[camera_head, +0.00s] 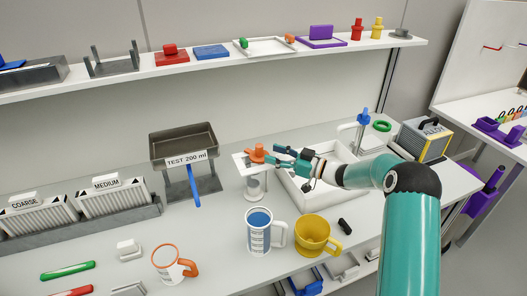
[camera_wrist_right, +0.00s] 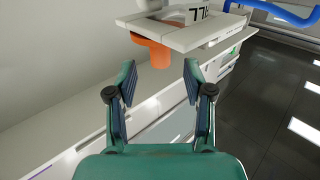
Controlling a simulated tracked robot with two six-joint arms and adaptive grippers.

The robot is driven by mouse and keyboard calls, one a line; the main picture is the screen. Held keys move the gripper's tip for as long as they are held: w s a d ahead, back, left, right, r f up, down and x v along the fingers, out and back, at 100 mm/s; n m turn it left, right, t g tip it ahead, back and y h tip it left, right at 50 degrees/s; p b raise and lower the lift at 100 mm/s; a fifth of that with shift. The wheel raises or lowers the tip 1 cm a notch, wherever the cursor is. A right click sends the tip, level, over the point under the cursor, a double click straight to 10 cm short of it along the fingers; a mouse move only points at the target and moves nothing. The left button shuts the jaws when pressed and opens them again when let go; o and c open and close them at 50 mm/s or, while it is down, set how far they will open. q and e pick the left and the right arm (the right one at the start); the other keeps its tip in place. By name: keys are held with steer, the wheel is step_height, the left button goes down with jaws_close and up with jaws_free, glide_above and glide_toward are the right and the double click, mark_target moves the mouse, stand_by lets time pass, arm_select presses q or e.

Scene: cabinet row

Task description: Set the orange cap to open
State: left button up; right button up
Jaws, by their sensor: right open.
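The orange cap (camera_head: 257,154) sits on top of a small white stand (camera_head: 240,162) with a clear vessel (camera_head: 256,186) below it. In the right wrist view an orange part (camera_wrist_right: 154,50) shows at the edge of a white plate (camera_wrist_right: 205,32) marked with digits. My right gripper (camera_head: 274,158) is just right of the orange cap in the head view. In the right wrist view its two fingers (camera_wrist_right: 160,78) are apart with nothing between them, and the orange part lies beyond the fingertips. Contact with the cap cannot be made out. My left gripper is not in view.
A white sink (camera_head: 294,196) with a blue-topped tap (camera_head: 362,117) lies under my right arm. A blue-filled mug (camera_head: 259,232) and a yellow mug (camera_head: 314,234) stand in front. A brown tray (camera_head: 183,143) labelled TEST 200 ml stands left. A shelf (camera_head: 225,60) runs above.

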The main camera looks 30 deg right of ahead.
steer(key=v, duration=0.6)
